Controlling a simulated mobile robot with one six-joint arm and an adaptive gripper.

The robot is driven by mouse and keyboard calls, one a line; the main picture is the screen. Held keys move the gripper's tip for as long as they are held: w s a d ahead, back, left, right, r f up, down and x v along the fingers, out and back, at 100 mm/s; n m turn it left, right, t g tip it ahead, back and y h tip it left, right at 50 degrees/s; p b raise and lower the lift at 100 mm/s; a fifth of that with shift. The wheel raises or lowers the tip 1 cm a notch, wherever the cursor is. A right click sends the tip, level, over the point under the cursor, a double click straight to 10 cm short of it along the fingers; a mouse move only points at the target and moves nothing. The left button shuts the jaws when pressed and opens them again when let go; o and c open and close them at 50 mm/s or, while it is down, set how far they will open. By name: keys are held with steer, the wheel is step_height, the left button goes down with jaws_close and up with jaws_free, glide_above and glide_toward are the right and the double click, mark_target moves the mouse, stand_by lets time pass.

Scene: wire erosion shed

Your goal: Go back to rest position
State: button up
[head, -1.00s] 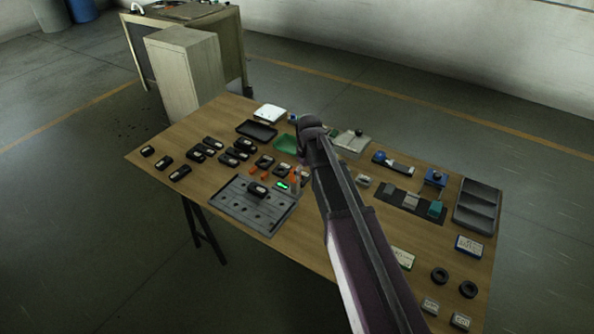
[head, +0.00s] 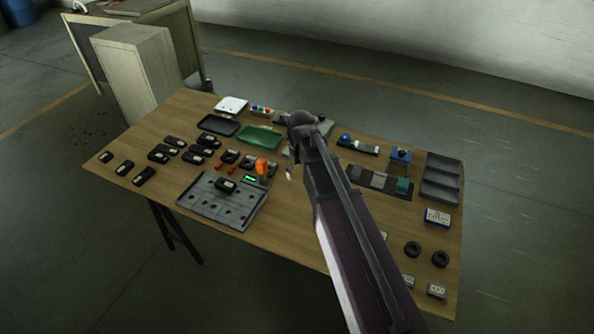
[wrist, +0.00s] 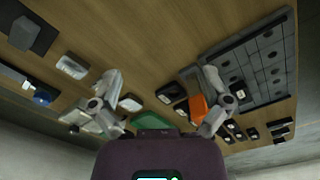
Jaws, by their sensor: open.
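My arm reaches over the wooden table (head: 290,228) from the lower right in the head view, and its upper end covers part of the tabletop. In the wrist view my gripper (wrist: 160,85) is open, its two grey fingers wide apart with nothing between them. The tabletop fills the upper part of that view, and the gripper is above it, apart from the things on it. In the head view the fingers are mostly hidden behind my arm. An orange piece (wrist: 198,108) shows close beside the right finger in the wrist view.
A grey plate with holes (head: 215,208) lies at the table's front, with several black devices (head: 160,157) left of it. A green tray (head: 262,137), a dark tray (head: 218,125) and a sectioned black tray (head: 441,178) lie farther back. A cabinet (head: 135,72) stands behind the left end.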

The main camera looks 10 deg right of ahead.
steer(key=s+d+m, duration=0.4)
steer(key=s+d, duration=0.4)
steer(key=s, duration=0.5)
steer(key=shift+s+m, duration=0.15)
steer(key=shift+m, duration=0.25)
